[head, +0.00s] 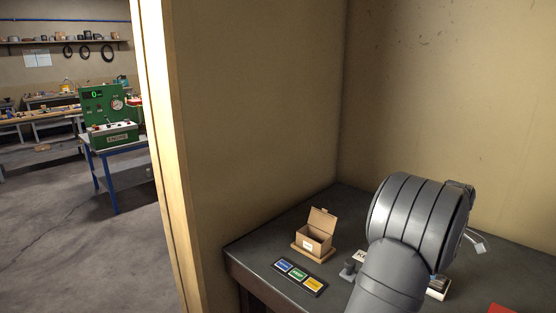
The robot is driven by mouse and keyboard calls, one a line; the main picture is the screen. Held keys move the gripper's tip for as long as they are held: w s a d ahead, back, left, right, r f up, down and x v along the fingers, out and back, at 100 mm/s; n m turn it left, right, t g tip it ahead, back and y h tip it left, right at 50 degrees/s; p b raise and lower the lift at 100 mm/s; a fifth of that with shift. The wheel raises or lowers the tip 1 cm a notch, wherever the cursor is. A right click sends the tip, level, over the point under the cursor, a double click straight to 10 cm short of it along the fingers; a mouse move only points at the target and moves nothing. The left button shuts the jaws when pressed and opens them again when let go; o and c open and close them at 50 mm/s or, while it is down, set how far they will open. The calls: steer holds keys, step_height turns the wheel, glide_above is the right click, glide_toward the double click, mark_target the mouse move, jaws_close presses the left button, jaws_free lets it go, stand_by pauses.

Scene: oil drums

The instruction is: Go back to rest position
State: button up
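My grey arm rises from the bottom edge in the head view, and its big rounded joint covers much of the dark bench (253,248). Dark and pale parts show behind the joint at its right edge. I cannot tell whether they belong to my gripper, and no fingertips can be made out. Whether anything is held is hidden. No oil drum can be made out.
On the bench are an open cardboard box (314,238) and a dark panel with blue, green and yellow labels (299,277). A red item (502,309) lies at the bottom right. Walls close the back and left. A green machine (110,118) stands in the room beyond.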

step_height(320, 180, down, 4)
steer(key=shift+r, duration=1.9)
